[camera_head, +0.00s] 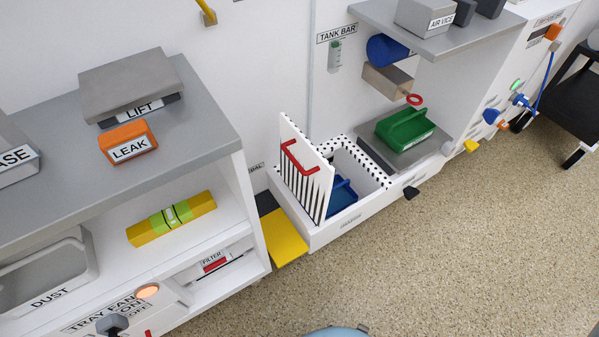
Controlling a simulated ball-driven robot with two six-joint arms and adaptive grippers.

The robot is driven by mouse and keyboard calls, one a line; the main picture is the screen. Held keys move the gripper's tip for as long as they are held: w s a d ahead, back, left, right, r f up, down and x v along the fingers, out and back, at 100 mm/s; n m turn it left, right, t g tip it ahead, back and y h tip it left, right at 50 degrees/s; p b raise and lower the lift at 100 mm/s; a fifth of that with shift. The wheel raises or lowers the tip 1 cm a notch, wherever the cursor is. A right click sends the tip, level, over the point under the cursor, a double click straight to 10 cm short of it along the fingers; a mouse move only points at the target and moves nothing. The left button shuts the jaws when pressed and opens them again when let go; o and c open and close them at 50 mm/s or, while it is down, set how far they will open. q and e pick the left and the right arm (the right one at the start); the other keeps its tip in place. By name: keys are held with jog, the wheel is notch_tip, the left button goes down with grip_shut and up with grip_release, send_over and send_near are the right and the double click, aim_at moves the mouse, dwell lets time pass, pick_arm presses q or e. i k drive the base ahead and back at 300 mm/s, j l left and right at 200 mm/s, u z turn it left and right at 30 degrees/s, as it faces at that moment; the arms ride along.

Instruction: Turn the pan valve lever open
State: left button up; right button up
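No label in view reads pan valve, so I cannot tell which part is the pan valve lever. A white box (330,236) with dotted rims stands low in the middle, its striped lid with a red handle (297,158) raised upright. A blue item (343,196) lies inside. A small black knob (411,192) sticks out near the box's right end. A yellow knob (471,146) and a blue knob (490,116) sit on the cabinet front further right. A yellow lever (207,14) shows at the top wall. Neither of my grippers is in view.
A grey counter (205,118) at left holds an orange LEAK block (129,143) and a LIFT block (132,85). A yellow pedal plate (285,237) juts out beside the box. The speckled floor (480,240) is open at lower right.

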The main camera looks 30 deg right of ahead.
aim_at(470, 145)
jog(key=z, duration=2.3)
jog(key=u, duration=0.35)
jog(key=i+l+u, duration=0.25)
jog(key=u, duration=0.25)
jog(key=i+l+u, duration=0.2)
jog(key=l+u, duration=0.25)
